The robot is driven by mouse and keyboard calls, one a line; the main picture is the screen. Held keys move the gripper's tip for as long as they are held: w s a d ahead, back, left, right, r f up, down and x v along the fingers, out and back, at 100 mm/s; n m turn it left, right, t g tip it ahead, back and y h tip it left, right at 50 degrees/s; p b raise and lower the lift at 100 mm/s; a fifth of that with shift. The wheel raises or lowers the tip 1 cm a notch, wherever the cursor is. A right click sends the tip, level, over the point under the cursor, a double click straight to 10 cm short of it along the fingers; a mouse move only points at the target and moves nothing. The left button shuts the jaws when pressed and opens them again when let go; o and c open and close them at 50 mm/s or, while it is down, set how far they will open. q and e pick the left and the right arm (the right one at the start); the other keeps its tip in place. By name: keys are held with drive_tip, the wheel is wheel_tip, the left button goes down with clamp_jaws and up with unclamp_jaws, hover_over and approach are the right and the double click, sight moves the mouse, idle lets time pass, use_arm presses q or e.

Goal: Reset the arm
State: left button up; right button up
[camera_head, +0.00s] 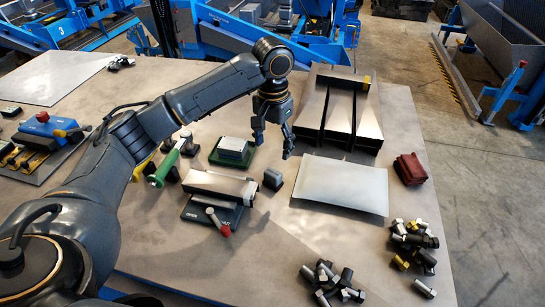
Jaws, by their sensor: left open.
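My left arm (150,135) comes in from the left and reaches over the middle of the table. My left gripper (273,146) hangs pointing down with its two fingers apart, open and empty. In the picture it is between a green-based block (234,150) on its left and a dark metal chute tray (338,112) on its right. It appears to be above the table, touching nothing. My right gripper does not show in this view.
A small dark block (273,179), a pale flat plate (341,184) and a dark red block (410,169) lie on the table (290,245). Piles of bolts (413,245) lie at right and front (331,283). A green-handled tool (165,166) and a clamp device (217,196) stand nearer my arm.

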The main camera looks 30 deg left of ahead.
use_arm(q)
drive_tip(key=shift+r, duration=0.3)
